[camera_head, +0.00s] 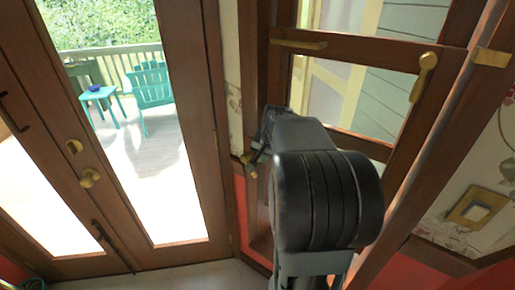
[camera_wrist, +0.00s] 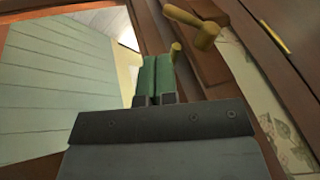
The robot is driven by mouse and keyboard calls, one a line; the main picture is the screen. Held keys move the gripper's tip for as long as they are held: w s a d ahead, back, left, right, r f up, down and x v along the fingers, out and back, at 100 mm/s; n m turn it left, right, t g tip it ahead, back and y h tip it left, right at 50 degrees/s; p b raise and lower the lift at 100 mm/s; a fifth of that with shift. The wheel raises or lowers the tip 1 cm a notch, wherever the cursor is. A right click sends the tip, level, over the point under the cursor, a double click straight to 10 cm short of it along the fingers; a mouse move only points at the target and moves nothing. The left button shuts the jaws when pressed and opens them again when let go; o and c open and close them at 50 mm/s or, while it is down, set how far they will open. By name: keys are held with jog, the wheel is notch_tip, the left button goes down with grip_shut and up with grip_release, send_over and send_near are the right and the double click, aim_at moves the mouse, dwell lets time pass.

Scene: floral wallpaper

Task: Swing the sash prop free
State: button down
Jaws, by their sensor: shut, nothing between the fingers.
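A brass lever handle (camera_head: 424,75) is on the upper right of the wood-framed window sash (camera_head: 360,48). A flat brass bar (camera_head: 298,44) lies along the sash's top rail; I cannot tell which brass piece is the prop. The wrist view shows a brass arm with a round hub (camera_wrist: 203,36) and a small brass peg (camera_wrist: 176,51). My gripper (camera_wrist: 157,62) is shut and empty, its green fingers side by side just left of the peg; I cannot tell if they touch it.
Glazed wooden doors with a brass knob (camera_head: 89,178) stand at left, before a deck with a teal chair (camera_head: 150,86) and side table (camera_head: 98,93). A brass switch plate (camera_head: 474,207) is on the right wall. Open floor is scarcely visible below.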

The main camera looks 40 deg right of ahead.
jog(key=w+r+p+x, duration=0.1)
jog(key=w+p+x, duration=0.1)
jog(key=x, duration=0.9)
jog(key=shift+w+d+m+p, duration=0.2)
jog(key=shift+d+m+p, duration=0.15)
jog(key=shift+p, duration=0.2)
jog(key=shift+f, duration=0.2)
